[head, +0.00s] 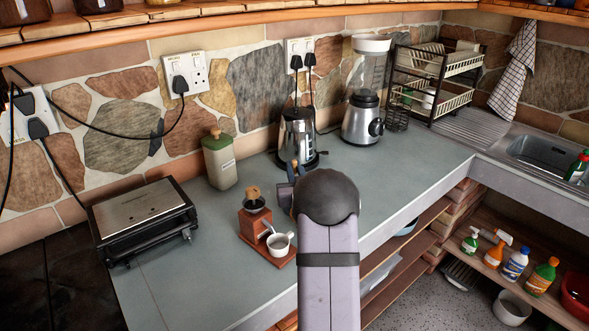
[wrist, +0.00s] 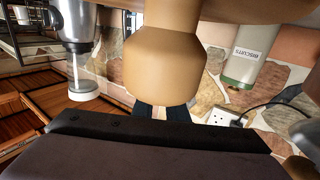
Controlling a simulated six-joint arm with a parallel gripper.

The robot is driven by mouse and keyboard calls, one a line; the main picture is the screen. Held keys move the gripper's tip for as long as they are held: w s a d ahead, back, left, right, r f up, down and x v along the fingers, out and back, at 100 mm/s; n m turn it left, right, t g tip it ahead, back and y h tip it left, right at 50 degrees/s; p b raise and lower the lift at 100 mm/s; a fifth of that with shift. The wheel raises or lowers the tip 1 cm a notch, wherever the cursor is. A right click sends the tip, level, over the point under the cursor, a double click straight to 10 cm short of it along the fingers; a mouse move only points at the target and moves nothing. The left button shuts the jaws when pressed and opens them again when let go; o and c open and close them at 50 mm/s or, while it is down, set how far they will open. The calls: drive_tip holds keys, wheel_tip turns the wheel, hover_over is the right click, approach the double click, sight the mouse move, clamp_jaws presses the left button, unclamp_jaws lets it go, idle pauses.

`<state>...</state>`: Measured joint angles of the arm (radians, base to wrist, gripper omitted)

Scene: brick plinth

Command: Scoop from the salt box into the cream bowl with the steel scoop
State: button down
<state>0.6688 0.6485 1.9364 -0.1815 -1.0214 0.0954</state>
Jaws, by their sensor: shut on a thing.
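My gripper (head: 288,187) is mostly hidden behind my arm in the head view, above the counter and just behind the coffee mill. In the wrist view, a large, smooth tan thing (wrist: 164,70) fills the middle, close to the camera, and my gripper (wrist: 166,112) is shut on it. It looks like a wooden handle; no steel part shows, so I cannot tell if it is the scoop. No salt box can be made out. A whitish bowl (head: 512,307) sits low on the floor at right.
The red-brown mill (head: 254,228), biscuit jar (head: 220,161), black grill (head: 146,219), coffee maker (head: 298,138) and blender (head: 364,100) stand on the grey counter (head: 430,160). Cables hang from wall sockets. A dish rack (head: 435,80) and sink (head: 545,150) are at right. The counter's right part is clear.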

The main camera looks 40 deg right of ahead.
drive_tip(key=shift+r, duration=0.1)
drive_tip(key=shift+r+p, duration=2)
drive_tip(key=shift+r, duration=1.7)
